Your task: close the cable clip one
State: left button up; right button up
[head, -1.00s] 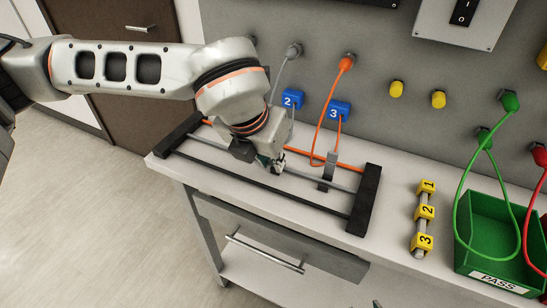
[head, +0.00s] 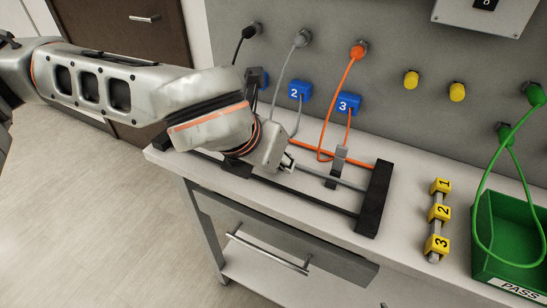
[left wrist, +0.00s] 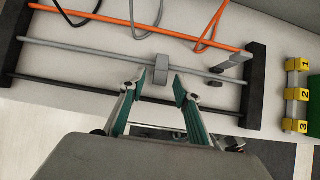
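A rack with black end bars (head: 374,200) carries an orange, a grey and a black line. In the left wrist view, a small grey clip (left wrist: 161,68) sits on the grey line just beyond my fingertips. A second, longer grey clip (left wrist: 232,62) is near the right end bar; in the head view this clip (head: 338,165) stands upright. I cannot tell which clip is number one. My left gripper (left wrist: 153,88) is open and empty, its teal fingers apart; in the head view it (head: 287,162) is partly hidden by its wrist. A sliver at the bottom edge may be my right gripper (head: 383,305).
Blue tags two (head: 299,91) and three (head: 348,103) hang by the wall sockets with their cables. Yellow numbered blocks (head: 439,212) stand right of the rack, then a green PASS bin (head: 507,271). The worktop between rack and blocks is clear.

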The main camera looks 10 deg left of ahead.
pick_arm(q)
jog(key=shift+r, duration=0.1)
jog(key=v, duration=1.2)
jog(key=shift+w+d, duration=0.1)
jog(key=shift+w, duration=0.05)
